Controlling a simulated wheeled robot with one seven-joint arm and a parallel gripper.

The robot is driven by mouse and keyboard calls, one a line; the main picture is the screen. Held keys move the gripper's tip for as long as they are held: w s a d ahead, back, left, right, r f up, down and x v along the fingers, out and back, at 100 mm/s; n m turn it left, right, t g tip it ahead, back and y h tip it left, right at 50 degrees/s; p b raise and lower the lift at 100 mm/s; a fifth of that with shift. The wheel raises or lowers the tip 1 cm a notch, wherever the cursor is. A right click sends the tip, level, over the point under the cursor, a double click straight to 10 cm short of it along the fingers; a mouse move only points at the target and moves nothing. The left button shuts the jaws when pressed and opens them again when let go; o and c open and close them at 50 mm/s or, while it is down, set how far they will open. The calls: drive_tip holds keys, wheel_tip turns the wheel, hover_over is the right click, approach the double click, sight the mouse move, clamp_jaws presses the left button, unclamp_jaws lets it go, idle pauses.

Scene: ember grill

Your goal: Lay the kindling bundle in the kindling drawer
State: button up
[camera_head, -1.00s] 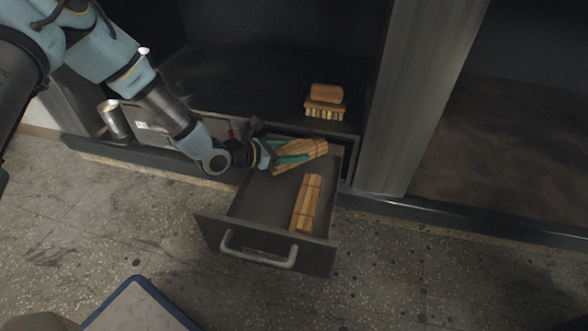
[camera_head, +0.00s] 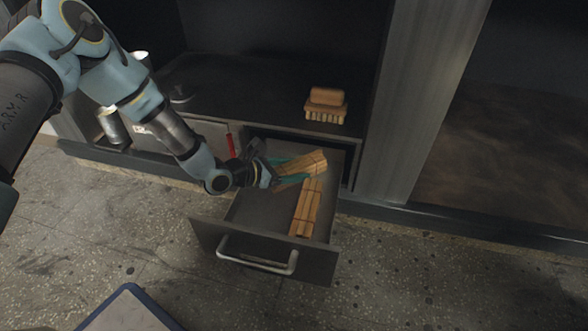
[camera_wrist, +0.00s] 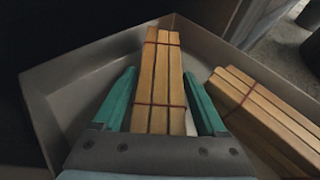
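The kindling drawer (camera_head: 262,212) is pulled out, and its grey wall also shows in the wrist view (camera_wrist: 85,68). A kindling bundle (camera_head: 313,161) of pale sticks with red ties lies between the teal fingers of my gripper (camera_head: 299,171), inside the drawer toward its back. In the wrist view this bundle (camera_wrist: 162,75) points away from my gripper (camera_wrist: 160,95), with a gap to each finger, so the fingers are open around it. Whether it rests fully on the floor is hard to tell. A second bundle (camera_head: 306,208) lies along the drawer's right side, its far end near the first.
A wooden brush (camera_head: 326,106) stands on the dark ledge behind the drawer. A metal can (camera_head: 112,127) and a red item (camera_head: 231,145) are left of the drawer. A grey post (camera_head: 400,110) rises at right. The drawer's front left floor is bare.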

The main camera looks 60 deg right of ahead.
drive_tip(key=shift+r, duration=0.1)
drive_tip(key=shift+w+a+r, duration=0.15)
drive_tip(key=shift+a, duration=0.15)
drive_tip(key=p+v, duration=0.5)
drive_tip(key=v, duration=0.6)
drive_tip(key=shift+w+a, duration=0.1)
drive_tip(key=shift+a, duration=0.05)
drive_tip(key=w+a+r+m+t+y, duration=0.2)
drive_tip(key=w+a+r+m+y, duration=0.2)
drive_tip(key=a, duration=1.1)
drive_tip(key=w+a+r+m+t+y, duration=0.3)
drive_tip(key=w+a+r, duration=0.4)
drive_tip(key=a+r, duration=0.4)
drive_tip(key=w+a+r+m+t+y, duration=0.2)
drive_tip(key=w+a+r+m+y, duration=0.2)
drive_tip(key=a, duration=1.7)
wheel_tip(320, 180, up, 4)
drive_tip(key=w+m, duration=0.1)
drive_tip(key=m, duration=0.2)
drive_tip(key=shift+w+a+y, duration=0.25)
drive_tip(key=shift+w+y, duration=0.05)
drive_tip(key=shift+y, duration=0.1)
drive_tip(key=shift+r, duration=0.1)
